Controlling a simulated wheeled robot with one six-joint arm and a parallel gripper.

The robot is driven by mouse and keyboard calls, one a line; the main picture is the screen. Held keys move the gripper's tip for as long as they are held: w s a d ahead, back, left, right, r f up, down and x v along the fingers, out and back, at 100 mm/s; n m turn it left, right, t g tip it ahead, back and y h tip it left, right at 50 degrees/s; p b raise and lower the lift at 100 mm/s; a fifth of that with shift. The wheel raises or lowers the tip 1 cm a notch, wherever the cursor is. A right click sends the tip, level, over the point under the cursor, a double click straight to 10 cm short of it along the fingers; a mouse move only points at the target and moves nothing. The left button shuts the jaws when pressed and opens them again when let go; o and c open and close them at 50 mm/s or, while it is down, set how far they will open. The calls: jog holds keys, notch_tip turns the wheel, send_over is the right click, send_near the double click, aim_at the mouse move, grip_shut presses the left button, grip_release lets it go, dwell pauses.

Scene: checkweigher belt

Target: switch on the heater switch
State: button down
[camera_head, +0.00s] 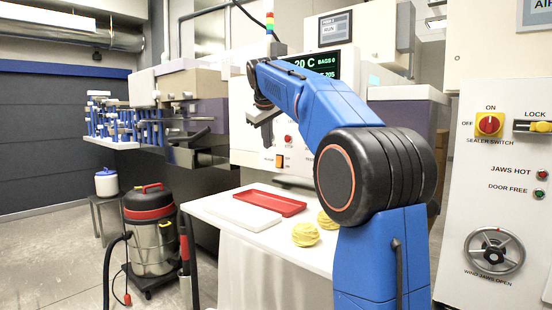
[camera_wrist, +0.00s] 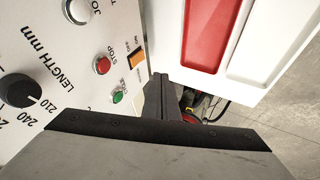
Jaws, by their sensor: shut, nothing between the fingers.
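An orange rocker (camera_head: 281,161) sits low on the white control panel (camera_head: 245,152), under the display; it is likely the heater switch, but its label is too small to read. In the wrist view the orange rocker (camera_wrist: 137,57) is at the panel's edge, just up and left of my fingertips. Its on or off position cannot be told. My gripper (camera_head: 267,138) hangs from the blue arm in front of the panel, above and left of the rocker. In the wrist view my gripper (camera_wrist: 159,82) is shut and empty. Whether it touches anything cannot be told.
A red stop button (camera_wrist: 102,64), a green button (camera_wrist: 117,97) and a black length knob (camera_wrist: 20,90) are on the same panel. Below stands a white table with a red tray (camera_head: 270,202) and yellow bundles (camera_head: 305,234). A sealer switch (camera_head: 489,124) is at right.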

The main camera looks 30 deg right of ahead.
aim_at(277, 161)
jog(key=shift+d, duration=0.1)
jog(key=shift+w+d+f, duration=1.05)
jog(key=shift+d+f, duration=0.05)
jog(key=shift+f, duration=0.35)
jog(key=shift+w+d+f, duration=1.05)
jog(key=shift+d+f, duration=0.05)
jog(key=shift+f, duration=0.35)
jog(key=shift+w+d+f, duration=1.05)
jog(key=shift+d+f, duration=0.05)
jog(key=shift+f, duration=0.35)
jog(key=shift+d+f, duration=0.15)
jog(key=shift+d, duration=0.15)
jog(key=shift+w+r, duration=0.1)
jog(key=shift+r, duration=0.1)
